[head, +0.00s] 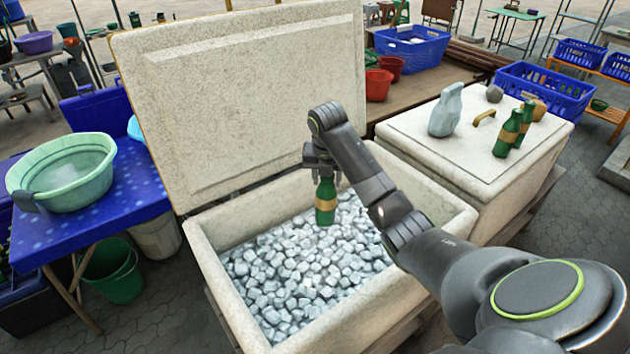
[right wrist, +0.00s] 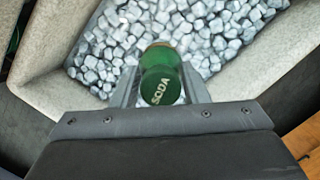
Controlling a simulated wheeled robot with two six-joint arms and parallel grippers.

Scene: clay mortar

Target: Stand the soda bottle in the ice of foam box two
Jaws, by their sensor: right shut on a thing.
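My right gripper (head: 320,163) is shut on a green soda bottle (head: 325,203) with a tan label. It holds the bottle upright over the ice (head: 300,268) in the open foam box (head: 207,262). I cannot tell whether the bottle's bottom touches the ice. The box's lid (head: 245,95) stands raised at the back. My left gripper is not in view.
A second, closed foam box (head: 470,150) stands at the right, with two green bottles (head: 508,134), a pale jug (head: 446,112) and small items on its lid. A blue table (head: 135,195) with a green basin (head: 65,172) is at the left. Blue crates (head: 412,48) stand behind.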

